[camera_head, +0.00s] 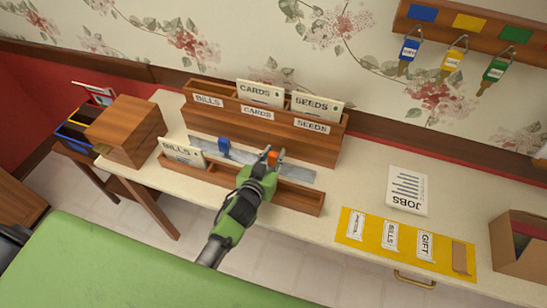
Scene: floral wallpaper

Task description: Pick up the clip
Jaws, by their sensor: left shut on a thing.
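My left gripper (269,160) is over the grey metal strip (300,173) on the wooden desk organizer. It is shut on a small orange clip (273,156), which shows at its fingertips. I cannot tell whether the clip still touches the strip. A blue clip (223,147) is on the strip to the left of the gripper. My right gripper is not in view.
The organizer (320,150) holds card packs labelled CARDS, SEEDS and BILLS. A wooden box (126,130) stands to the left. A yellow mat (372,240) with labels and a JOBS sheet (407,190) lie to the right. Keys hang on the wall rack (480,42).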

